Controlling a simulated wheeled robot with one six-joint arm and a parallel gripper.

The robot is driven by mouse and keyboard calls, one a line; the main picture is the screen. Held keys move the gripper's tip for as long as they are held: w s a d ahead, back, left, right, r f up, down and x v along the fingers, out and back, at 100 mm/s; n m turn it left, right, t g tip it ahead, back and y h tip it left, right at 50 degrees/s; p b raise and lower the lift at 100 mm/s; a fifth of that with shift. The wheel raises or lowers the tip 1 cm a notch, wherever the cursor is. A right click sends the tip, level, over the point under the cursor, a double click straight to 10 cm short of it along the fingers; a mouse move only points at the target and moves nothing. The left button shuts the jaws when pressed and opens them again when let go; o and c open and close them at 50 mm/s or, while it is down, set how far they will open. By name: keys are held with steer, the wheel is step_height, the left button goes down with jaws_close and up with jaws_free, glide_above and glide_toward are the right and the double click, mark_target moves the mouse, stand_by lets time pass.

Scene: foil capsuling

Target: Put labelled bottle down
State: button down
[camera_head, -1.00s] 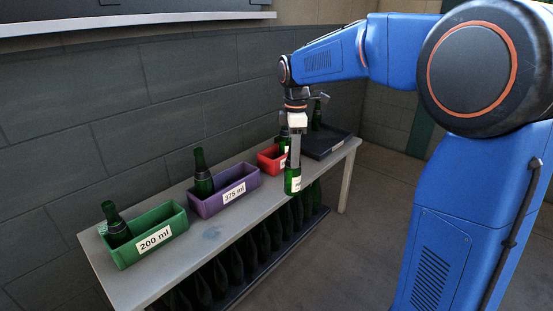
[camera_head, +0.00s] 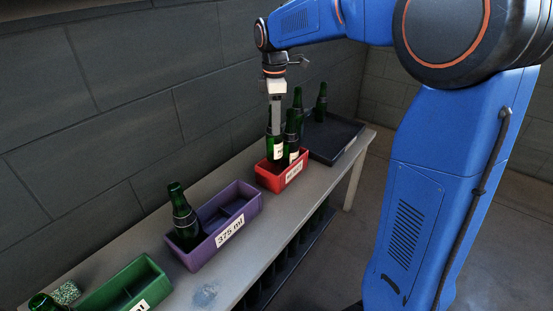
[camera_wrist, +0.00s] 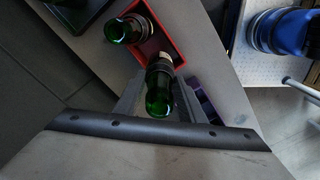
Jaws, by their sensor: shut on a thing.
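My gripper (camera_head: 275,128) points down and is shut on a green bottle with a pale label (camera_head: 278,152), held upright at the left end of the red crate (camera_head: 284,180). The crate's wall hides the bottle's base, so I cannot tell whether it touches the crate floor. Another green bottle (camera_head: 291,135) stands in the same crate, just right of the held one. In the wrist view, the held bottle (camera_wrist: 159,95) is between the fingers, over the near end of the red crate (camera_wrist: 174,28), with the other bottle (camera_wrist: 118,30) to its upper left.
A purple 375 ml crate (camera_head: 236,228) with one bottle (camera_head: 184,218) and a green crate (camera_head: 127,287) with one bottle stand left along the bench (camera_head: 205,293). A black tray (camera_head: 340,146) with bottles lies to the right. More bottles stand underneath. A wall runs behind.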

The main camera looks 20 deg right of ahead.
mark_target(275, 145)
steer(key=shift+f, duration=4.65)
steer(key=c, duration=1.2)
jaws_free()
steer(key=shift+f, duration=0.1)
steer(key=shift+o, duration=0.2)
